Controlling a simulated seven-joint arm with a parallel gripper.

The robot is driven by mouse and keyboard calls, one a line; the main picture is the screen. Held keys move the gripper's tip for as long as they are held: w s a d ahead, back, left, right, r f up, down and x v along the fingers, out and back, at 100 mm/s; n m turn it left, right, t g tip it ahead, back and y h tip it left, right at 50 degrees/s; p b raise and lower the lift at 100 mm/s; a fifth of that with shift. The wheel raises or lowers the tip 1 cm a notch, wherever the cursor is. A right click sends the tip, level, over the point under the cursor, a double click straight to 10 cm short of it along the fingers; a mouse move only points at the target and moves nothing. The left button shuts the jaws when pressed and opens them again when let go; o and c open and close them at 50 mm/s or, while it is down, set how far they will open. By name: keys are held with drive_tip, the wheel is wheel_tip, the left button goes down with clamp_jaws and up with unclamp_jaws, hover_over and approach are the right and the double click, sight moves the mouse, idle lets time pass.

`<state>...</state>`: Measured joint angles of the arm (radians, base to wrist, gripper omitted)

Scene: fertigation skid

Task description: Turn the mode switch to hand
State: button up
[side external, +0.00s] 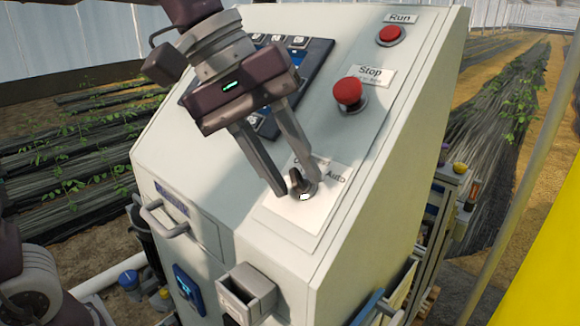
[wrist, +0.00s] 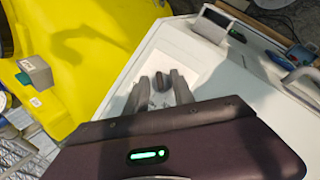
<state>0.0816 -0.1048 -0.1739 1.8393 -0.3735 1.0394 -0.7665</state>
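The mode switch (side external: 296,181) is a small dark knob on a white label plate (side external: 324,208) on the sloping panel. A white mark shows at its lower right edge. "Auto" is readable right of the knob; the lettering above it is partly covered by my finger, and no "hand" label is readable. My gripper (side external: 295,185) is open, with one finger on either side of the knob. In the wrist view the knob (wrist: 159,80) stands between the two fingertips (wrist: 159,77), with a gap visible on both sides.
A red Stop button (side external: 348,91) and a red Run button (side external: 390,34) stick up from the panel above the switch. A keypad with a screen (side external: 312,55) lies behind my gripper. A grey box (side external: 246,292) and a handle (side external: 163,219) stand out from the cabinet's front.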

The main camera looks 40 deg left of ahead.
drive_tip(key=shift+f, duration=0.15)
clamp_jaws()
drive_tip(key=shift+w+m, duration=0.1)
drive_tip(key=shift+m, duration=0.2)
drive_tip(key=m+y, duration=0.2)
drive_tip(key=m, duration=0.1)
drive_tip(key=shift+d+g, duration=0.2)
drive_tip(key=shift+g, duration=0.2)
drive_tip(key=shift+d+m+y, duration=0.1)
drive_tip(key=shift+m+y, duration=1.1)
drive_tip(key=shift+m, duration=0.6)
